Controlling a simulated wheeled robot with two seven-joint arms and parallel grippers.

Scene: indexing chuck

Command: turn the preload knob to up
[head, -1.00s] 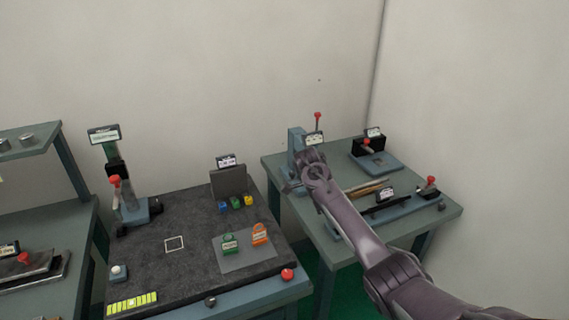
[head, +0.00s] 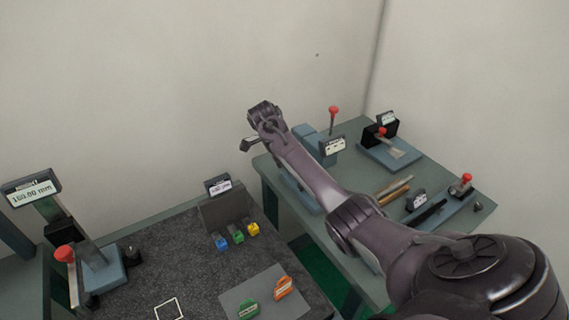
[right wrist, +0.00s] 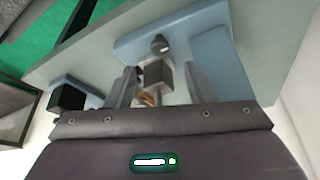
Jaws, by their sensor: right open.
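In the right wrist view, a grey blocky piece (right wrist: 158,73), which looks like the preload knob, stands between my right gripper's (right wrist: 160,82) two spread fingers. The fingers are apart, with visible space on both sides of it. Its pointing direction cannot be read. A small dark round part (right wrist: 160,44) sits just beyond it on a blue-grey fixture (right wrist: 208,55). In the head view, my right arm reaches across the right table to this fixture's left side; the arm hides most of it and the knob cannot be made out. My left gripper is not in view.
The right table (head: 352,150) also holds a red-topped lever (head: 333,112), a label plate (head: 332,146), a dark block on a blue base (head: 392,150), and rods. The left bench (head: 200,275) carries coloured blocks, tags and a gauge stand (head: 95,265).

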